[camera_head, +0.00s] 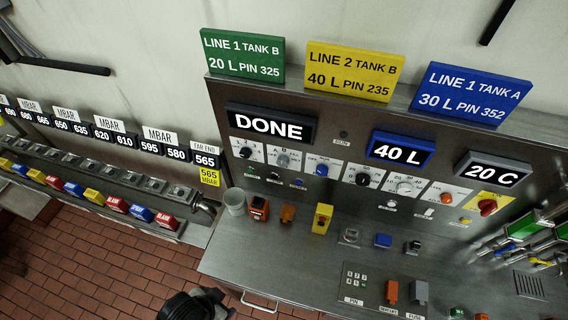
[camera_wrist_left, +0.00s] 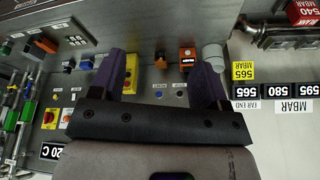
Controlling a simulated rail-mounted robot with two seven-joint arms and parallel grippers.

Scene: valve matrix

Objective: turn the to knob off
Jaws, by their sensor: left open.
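A row of small knobs runs along the upright steel panel in the head view. It has a black knob (camera_head: 245,152), a grey knob (camera_head: 283,160), a blue knob (camera_head: 321,169), another black knob (camera_head: 363,178), another grey knob (camera_head: 404,187) and red ones further right. Their labels are too small to read surely, so I cannot tell which is the "to" knob. My left gripper (camera_wrist_left: 155,80) shows in the left wrist view, its two purple fingers wide apart and empty, facing the panel. It appears apart from the knobs. My right gripper is not in view.
Above the knobs are a "DONE" display (camera_head: 268,125), a "40 L" display (camera_head: 401,149) and a "20 C" display (camera_head: 493,170). A steel counter (camera_head: 290,260) juts out below, carrying a pale cup (camera_head: 235,202) and a yellow switch box (camera_head: 322,218). Hoses and green gauges crowd the right.

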